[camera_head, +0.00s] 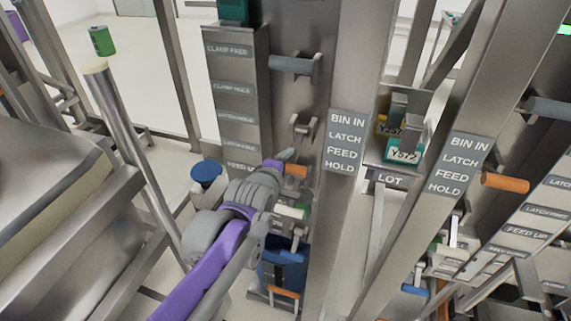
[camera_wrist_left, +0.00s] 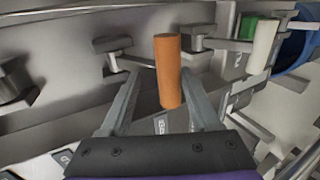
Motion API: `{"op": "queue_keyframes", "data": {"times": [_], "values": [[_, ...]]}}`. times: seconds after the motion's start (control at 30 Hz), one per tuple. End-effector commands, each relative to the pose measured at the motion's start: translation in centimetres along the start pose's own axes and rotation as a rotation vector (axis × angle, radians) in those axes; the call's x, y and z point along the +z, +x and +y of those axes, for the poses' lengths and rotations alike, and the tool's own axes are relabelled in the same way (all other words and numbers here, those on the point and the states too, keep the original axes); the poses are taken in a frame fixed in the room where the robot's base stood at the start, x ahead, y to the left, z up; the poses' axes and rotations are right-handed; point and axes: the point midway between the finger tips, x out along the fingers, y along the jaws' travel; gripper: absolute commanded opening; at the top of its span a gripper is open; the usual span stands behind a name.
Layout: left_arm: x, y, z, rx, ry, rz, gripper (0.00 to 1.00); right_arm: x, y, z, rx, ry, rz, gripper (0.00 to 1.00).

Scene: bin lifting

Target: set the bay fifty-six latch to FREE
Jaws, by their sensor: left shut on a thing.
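My left gripper (camera_head: 284,164) reaches in from the lower left and is shut on an orange latch handle (camera_head: 296,170) on the post. In the left wrist view the orange handle (camera_wrist_left: 169,70) stands between the two fingers of my left gripper (camera_wrist_left: 165,98). My right gripper is not in view.
Grey levers (camera_head: 294,65) sit above the orange handle. A white handle (camera_wrist_left: 264,47) and blue bin (camera_head: 285,262) are close by. A BIN IN sign (camera_head: 346,140) stands to the right, with another orange handle (camera_head: 505,182) on the neighbouring bay. Metal posts crowd both sides.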

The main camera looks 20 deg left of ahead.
Motion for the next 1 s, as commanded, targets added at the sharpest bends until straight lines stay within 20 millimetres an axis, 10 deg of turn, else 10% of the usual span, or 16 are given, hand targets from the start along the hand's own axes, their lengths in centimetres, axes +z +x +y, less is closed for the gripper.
{"op": "queue_keyframes", "data": {"times": [0.37,0.4,0.53,1.0], "values": [[0.06,0.27,-0.53,-0.013,0.001,-0.001,0.0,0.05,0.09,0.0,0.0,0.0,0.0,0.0],[0.06,0.28,-0.53,-0.013,0.001,-0.001,0.66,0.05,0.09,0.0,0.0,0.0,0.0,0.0],[0.06,0.28,-0.47,-0.013,0.001,-0.001,0.88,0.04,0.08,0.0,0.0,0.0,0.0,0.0],[0.02,-0.07,-0.33,-0.011,0.0,0.0,0.88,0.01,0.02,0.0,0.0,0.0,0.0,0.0]]}}
